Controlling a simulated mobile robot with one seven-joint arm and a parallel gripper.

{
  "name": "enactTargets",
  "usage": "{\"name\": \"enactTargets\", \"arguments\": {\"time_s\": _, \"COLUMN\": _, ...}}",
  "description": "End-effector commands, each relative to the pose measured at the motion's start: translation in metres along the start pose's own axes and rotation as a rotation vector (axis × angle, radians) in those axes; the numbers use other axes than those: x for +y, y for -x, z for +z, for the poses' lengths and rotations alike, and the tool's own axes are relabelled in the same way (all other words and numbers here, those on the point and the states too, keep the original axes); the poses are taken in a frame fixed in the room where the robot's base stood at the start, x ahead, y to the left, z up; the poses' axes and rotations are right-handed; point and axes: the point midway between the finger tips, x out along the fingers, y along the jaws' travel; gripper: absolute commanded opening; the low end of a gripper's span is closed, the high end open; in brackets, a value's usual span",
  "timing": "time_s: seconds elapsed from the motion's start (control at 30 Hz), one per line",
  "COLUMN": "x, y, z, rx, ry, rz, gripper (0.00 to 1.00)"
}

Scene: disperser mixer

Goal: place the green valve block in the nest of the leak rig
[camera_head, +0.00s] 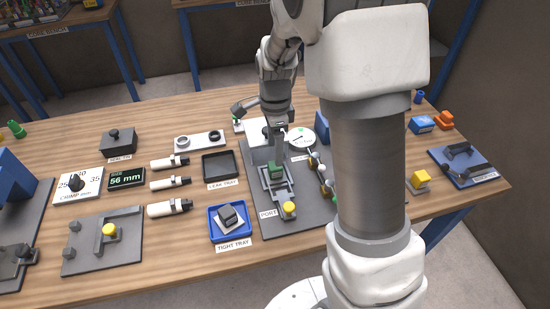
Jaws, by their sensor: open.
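My gripper (279,154) points down just above and behind the block. Its jaws are open, but its fingertips are small and partly hidden, so I cannot tell whether they still touch the block.
The empty black leak tray (236,168) and the blue tight tray (213,234), holding a dark block (228,216), lie left of the rig. A yellow knob (289,208) stands at the rig's front. A round gauge (299,137) and brass fittings stand close right of my gripper.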

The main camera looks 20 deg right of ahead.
Motion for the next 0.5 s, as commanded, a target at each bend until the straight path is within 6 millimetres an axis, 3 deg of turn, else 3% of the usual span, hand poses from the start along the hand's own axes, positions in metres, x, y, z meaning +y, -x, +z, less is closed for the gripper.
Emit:
{"name": "enactTargets", "arguments": {"time_s": 0.1, "x": -0.001, "y": 0.025, "z": 0.000, "rx": 0.000, "ry": 0.000, "rz": -0.004, "gripper": 0.74}}
{"name": "enactTargets", "arguments": {"time_s": 0.37, "x": 0.001, "y": 0.052, "z": 0.000, "rx": -0.001, "ry": 0.009, "rz": -0.004, "gripper": 0.74}}
{"name": "enactTargets", "arguments": {"time_s": 0.5, "x": 0.012, "y": 0.072, "z": 0.000, "rx": -0.011, "ry": 0.102, "rz": -0.037, "gripper": 0.74}}
